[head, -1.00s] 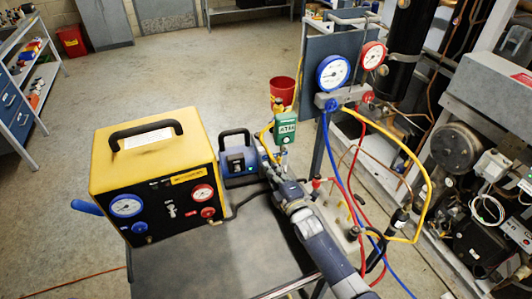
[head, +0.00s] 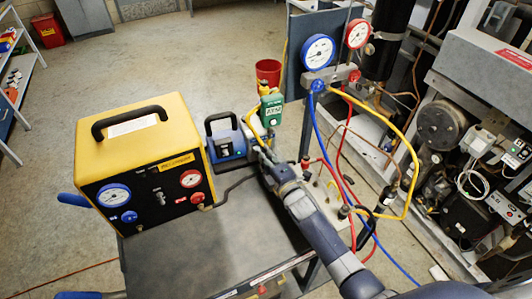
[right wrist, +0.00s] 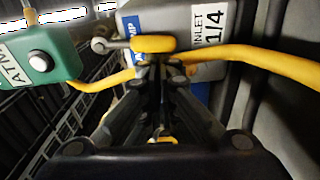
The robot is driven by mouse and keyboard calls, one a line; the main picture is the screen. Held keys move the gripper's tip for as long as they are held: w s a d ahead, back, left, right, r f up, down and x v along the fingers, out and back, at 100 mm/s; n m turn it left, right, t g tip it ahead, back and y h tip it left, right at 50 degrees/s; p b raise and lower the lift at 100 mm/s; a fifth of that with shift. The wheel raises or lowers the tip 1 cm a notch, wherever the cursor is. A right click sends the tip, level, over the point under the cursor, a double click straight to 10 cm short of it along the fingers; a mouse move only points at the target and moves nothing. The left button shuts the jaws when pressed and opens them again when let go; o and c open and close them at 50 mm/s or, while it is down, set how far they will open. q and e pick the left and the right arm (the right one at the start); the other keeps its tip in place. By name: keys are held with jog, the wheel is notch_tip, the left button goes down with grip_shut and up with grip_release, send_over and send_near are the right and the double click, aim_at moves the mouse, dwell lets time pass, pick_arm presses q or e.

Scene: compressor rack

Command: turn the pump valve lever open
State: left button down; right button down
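The vacuum pump (head: 228,148) is a blue and grey unit with a black handle, beside the yellow machine on the cart. In the right wrist view its grey body (right wrist: 215,20) carries an "INLET 1/4" label. The yellow valve lever (right wrist: 153,44) lies crosswise just ahead of my right fingertips, with a grey rounded end at its left. My right gripper (head: 266,158) is at the pump's right side; in the wrist view its fingertips (right wrist: 160,66) are close together at the lever. I cannot tell whether they touch it. My left gripper is not in view.
A green gauge (head: 271,108) stands close beside the pump, and a yellow hose (right wrist: 255,60) runs behind the lever. The yellow machine (head: 140,125) is at the left. The manifold gauges (head: 318,52) with blue, red and yellow hoses stand at the right. The cart top (head: 210,250) is clear in front.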

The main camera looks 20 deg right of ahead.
jog(key=v, duration=1.1)
jog(key=shift+s, duration=0.35)
jog(key=shift+d+f, duration=0.1)
